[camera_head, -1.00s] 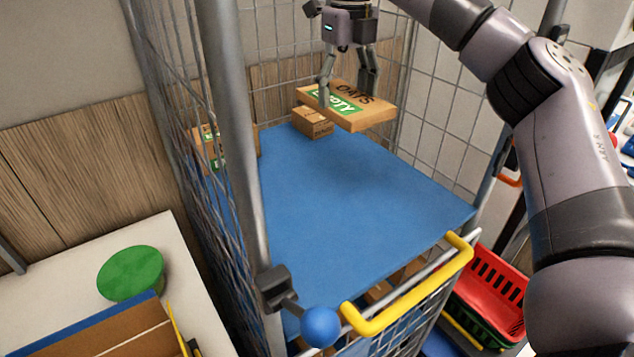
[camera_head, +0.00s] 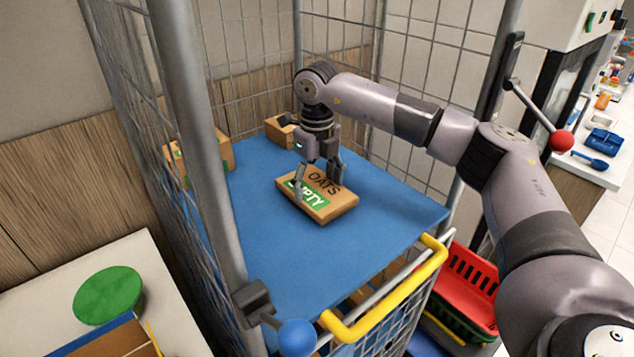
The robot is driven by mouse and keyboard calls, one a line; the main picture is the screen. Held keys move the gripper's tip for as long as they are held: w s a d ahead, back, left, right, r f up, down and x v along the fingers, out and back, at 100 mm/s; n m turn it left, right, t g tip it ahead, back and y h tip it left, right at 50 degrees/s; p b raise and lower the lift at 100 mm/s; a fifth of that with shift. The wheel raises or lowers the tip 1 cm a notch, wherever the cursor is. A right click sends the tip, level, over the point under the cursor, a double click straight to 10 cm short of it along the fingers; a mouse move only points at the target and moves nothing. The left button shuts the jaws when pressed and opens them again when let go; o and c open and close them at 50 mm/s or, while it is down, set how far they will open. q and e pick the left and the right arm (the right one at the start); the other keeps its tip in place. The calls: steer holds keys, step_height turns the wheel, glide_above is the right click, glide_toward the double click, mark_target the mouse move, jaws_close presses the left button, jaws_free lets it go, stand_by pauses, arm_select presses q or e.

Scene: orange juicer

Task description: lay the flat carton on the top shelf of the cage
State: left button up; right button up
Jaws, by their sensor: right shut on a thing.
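The flat carton (camera_head: 335,207) is brown, marked OATS, with a green EMPTY label. It is over the middle of the blue top shelf (camera_head: 270,260) of the wire cage (camera_head: 185,110). It looks level and very low; I cannot tell for certain whether its underside touches the shelf. My right gripper (camera_head: 318,182) points down from above and is shut on the carton, with its fingers at the carton's sides. My left gripper is not in view.
A small brown box (camera_head: 279,131) stands at the shelf's back, and another carton (camera_head: 212,155) at its left. A yellow handle (camera_head: 400,296) and grey post edge the cage's front. The shelf around the held carton is clear.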

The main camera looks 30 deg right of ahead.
mark_target(317, 188)
steer(key=shift+f, duration=0.45)
steer(key=o, duration=1.2)
steer(key=shift+f, duration=0.1)
steer(key=shift+c, duration=0.2)
step_height(317, 188, up, 12)
steer(key=b, duration=0.2)
steer(key=shift+r+b, duration=0.2)
steer(key=shift+b, duration=0.1)
